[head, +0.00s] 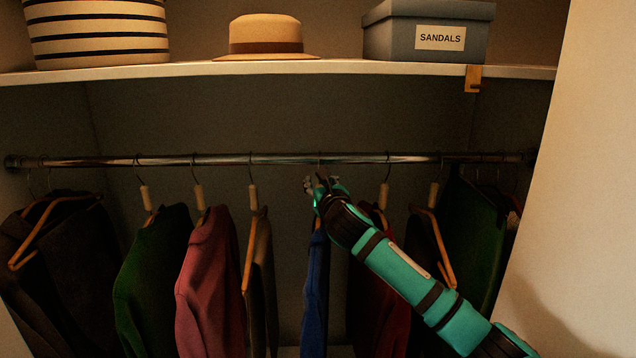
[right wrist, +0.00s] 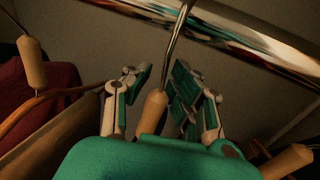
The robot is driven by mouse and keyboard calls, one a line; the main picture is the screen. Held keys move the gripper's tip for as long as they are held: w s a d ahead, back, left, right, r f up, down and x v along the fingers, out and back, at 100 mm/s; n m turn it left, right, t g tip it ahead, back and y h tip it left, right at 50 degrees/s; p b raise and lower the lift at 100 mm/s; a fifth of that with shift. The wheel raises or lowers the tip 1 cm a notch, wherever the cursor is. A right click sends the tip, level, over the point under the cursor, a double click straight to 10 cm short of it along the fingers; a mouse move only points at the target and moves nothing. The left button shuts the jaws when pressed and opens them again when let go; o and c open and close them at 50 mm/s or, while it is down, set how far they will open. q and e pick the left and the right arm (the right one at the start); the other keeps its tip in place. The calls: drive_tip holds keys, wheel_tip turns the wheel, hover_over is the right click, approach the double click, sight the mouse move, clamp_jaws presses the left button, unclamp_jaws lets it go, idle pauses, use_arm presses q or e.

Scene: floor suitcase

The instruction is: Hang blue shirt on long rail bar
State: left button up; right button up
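The blue shirt (head: 315,290) hangs nearly edge-on below my right gripper (head: 318,184) in the head view, near the middle of the long rail bar (head: 225,160). In the right wrist view, the fingers of my right gripper (right wrist: 157,85) are spread, with a hanger's wooden neck (right wrist: 153,110) and metal hook between them. A gap shows beside the hook. The hook rises to the rail bar (right wrist: 235,38) and crosses in front of it; its top is cut off by the frame. My gripper hides the shirt's hanger in the head view. My left gripper is not in view.
Other clothes hang on both sides: a pink garment (head: 208,285) and a brown one (head: 262,285) to the left, a red one (head: 388,315) close to the right. A shelf (head: 200,70) above holds a hat (head: 265,38), a striped basket (head: 95,35) and a sandals box (head: 400,40).

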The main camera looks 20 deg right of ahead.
drive_tip(key=shift+o, duration=0.6)
drive_tip(key=s, duration=0.8)
drive_tip(key=shift+a, duration=0.2)
